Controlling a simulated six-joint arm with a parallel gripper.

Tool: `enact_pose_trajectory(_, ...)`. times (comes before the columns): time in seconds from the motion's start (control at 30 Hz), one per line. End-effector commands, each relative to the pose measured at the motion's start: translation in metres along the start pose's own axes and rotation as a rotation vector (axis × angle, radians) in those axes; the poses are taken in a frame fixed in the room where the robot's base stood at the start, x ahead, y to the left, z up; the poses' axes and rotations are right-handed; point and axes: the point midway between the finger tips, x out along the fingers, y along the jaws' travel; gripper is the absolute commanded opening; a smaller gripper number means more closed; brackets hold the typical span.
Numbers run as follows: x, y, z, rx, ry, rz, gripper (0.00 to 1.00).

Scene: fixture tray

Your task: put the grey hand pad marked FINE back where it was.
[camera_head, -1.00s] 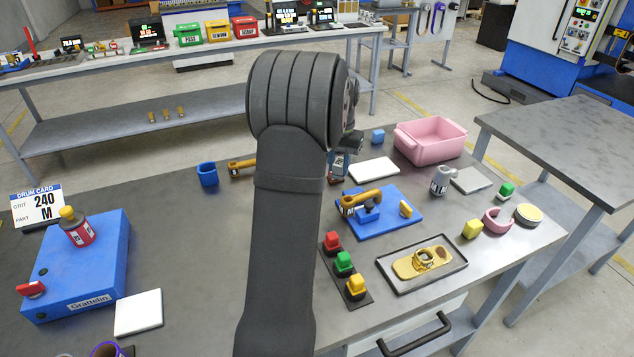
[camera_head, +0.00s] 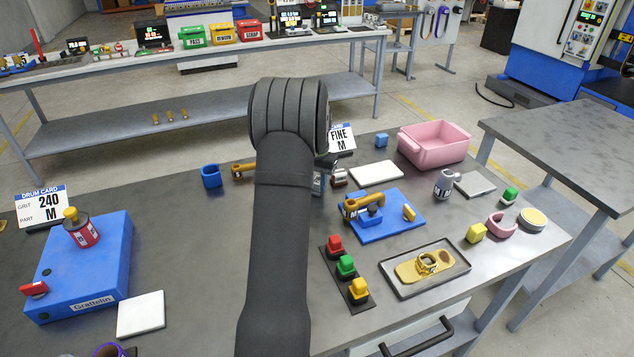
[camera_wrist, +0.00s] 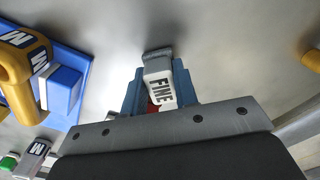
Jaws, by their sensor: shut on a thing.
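The hand pad marked FINE (camera_wrist: 158,88), with a grey end and a white label, is between the blue fingers of my gripper (camera_wrist: 160,80) in the wrist view. My gripper is shut on it above the grey bench. A bit of red shows beside the label. A white card reading FINE M (camera_head: 340,138) stands behind my wrist. Whether the pad touches the bench cannot be told.
A blue fixture (camera_head: 392,225) with a yellow clamp lies to the right of my gripper. A white tile (camera_head: 376,172) and a pink bin (camera_head: 436,145) are beyond. A blue cup (camera_head: 211,176) and a brown-handled tool (camera_head: 243,170) lie left.

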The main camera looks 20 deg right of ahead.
Motion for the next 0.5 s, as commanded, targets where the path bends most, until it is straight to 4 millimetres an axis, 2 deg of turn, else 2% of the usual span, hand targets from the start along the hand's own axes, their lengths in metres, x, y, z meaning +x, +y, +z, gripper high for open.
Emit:
enact_pose_trajectory(0.2, 0.0033, 0.0002, 0.0002, 0.0, -0.001, 0.0, 0.02)
enact_pose_trajectory(0.23, 0.0031, 0.0002, 0.0001, 0.0, -0.001, 0.0, 0.31)
enact_pose_trajectory(0.3, 0.003, 0.0002, 0.0002, 0.0, -0.001, 0.0, 0.44)
enact_pose_trajectory(0.33, 0.003, 0.0002, 0.0002, 0.0, -0.001, 0.0, 0.49)
enact_pose_trajectory(0.5, 0.003, 0.0002, 0.0002, 0.0, -0.001, 0.0, 0.49)
